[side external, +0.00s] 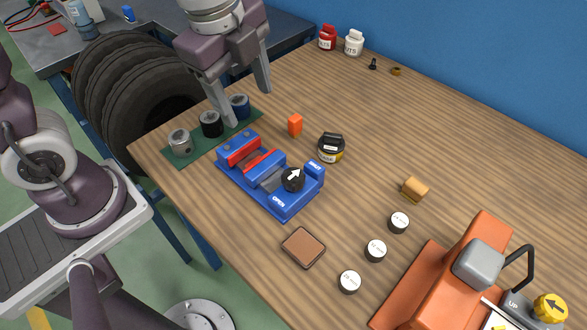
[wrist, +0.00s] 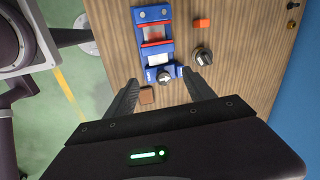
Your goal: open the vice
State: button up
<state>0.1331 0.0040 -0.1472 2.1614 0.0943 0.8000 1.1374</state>
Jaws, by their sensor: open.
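The blue vice (side external: 236,168) with red jaws lies on the wooden table; it also shows in the wrist view (wrist: 152,27). Its black knob (side external: 292,181) has a white arrow pointing up and right, towards the "SHUT" label (side external: 315,168) and away from the "OPEN" label (side external: 278,202). A gap shows between the red jaws. My gripper (side external: 248,107) is open and empty above the table, behind the vice in the side view. In the wrist view the knob (wrist: 164,78) appears between my fingertips (wrist: 159,77), but farther down.
A green mat (side external: 174,156) with several cylinders lies left of the vice. A brown pad (side external: 303,248) lies in front. An orange machine (side external: 440,285) stands at lower right.

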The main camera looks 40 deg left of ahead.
aim_at(294, 175)
jog(key=w+d+f+m, duration=0.1)
jog(key=d+f+m, duration=0.1)
jog(key=f+m, duration=0.1)
jog(key=w+d+f+m+g, duration=0.1)
jog(key=d+f+m, duration=0.1)
jog(key=m, duration=0.1)
jog(key=w+d+f+m+g, duration=0.1)
jog(key=d+f+m, duration=0.1)
jog(key=f+m, duration=0.1)
jog(key=shift+w+f, duration=0.35)
jog(key=shift+m, duration=0.5)
jog(key=f, duration=0.7)
jog(key=shift+d+f, duration=0.2)
jog(key=shift+f, duration=0.15)
grip_shut()
